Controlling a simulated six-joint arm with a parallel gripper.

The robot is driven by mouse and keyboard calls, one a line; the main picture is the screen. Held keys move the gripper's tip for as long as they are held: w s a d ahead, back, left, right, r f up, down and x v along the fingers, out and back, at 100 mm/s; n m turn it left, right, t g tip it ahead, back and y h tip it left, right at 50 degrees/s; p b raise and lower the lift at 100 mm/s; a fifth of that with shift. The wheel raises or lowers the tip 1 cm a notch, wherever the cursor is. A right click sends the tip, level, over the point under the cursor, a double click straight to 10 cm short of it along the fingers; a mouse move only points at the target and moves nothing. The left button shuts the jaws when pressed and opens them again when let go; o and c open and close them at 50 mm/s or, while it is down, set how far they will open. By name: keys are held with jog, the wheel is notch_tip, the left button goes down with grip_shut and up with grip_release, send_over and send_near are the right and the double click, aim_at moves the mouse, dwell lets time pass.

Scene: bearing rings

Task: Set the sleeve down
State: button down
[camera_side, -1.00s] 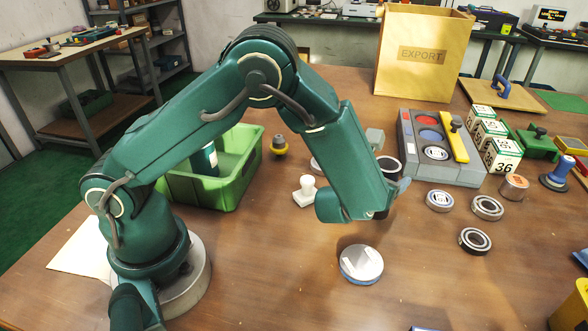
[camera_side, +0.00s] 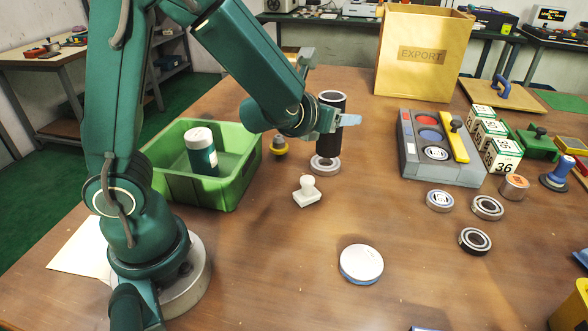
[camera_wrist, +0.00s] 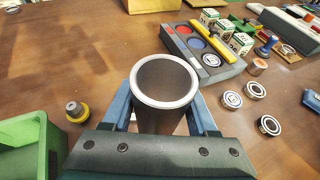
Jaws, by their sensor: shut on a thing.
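The sleeve (camera_side: 329,128) is a dark upright tube with a pale rim and an open top. My gripper (camera_side: 335,121) is shut around it, with a light blue finger showing at its right side. In the wrist view the sleeve (camera_wrist: 165,80) stands between the two blue fingers of my gripper (camera_wrist: 162,110), and I look into its hollow bore. A pale ring (camera_side: 325,167) lies on the table right below the sleeve's lower end. Whether the sleeve touches it or hovers just above is not clear.
A green bin (camera_side: 215,198) with a dark green canister stands left. A white stamp-like piece (camera_side: 307,192) and a yellow-based knob (camera_side: 279,146) are near the sleeve. A grey tray (camera_side: 440,172) and several bearings lie right. A white disc (camera_side: 361,264) lies in front, with bare table around it.

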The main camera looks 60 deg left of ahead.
jog(key=s+a+f+n+g+y, duration=0.2)
jog(key=s+a+n+g+y, duration=0.4)
jog(key=s+n+g+y, duration=0.25)
jog(key=s+d+f+n+g+h, duration=0.1)
jog(key=s+d+f+n+g, duration=0.15)
jog(key=s+n+g, duration=0.3)
jog(key=s+d+f+n+g+h, duration=0.1)
jog(key=s+d+n+g, duration=0.2)
jog(key=s+n+g, duration=0.25)
jog(key=s+d+n+g+h, duration=0.4)
jog(key=d+n+g+h, duration=0.4)
jog(key=n+h, duration=0.6)
jog(key=w+d+r+n+t+h, duration=0.6)
jog(key=d+n+t+h, duration=0.2)
jog(key=n+h, duration=0.15)
jog(key=shift+n, duration=0.4)
jog(key=shift+s+d+f, duration=0.8)
jog(key=shift+d+f, duration=0.9)
jog(key=shift+f, duration=0.15)
jog(key=shift+s+d+f, duration=0.8)
jog(key=shift+d+f, duration=0.85)
jog(key=shift+f, duration=0.2)
jog(key=shift+s+d+f, duration=0.8)
jog(key=shift+d+f, duration=0.9)
jog(key=shift+f, duration=0.15)
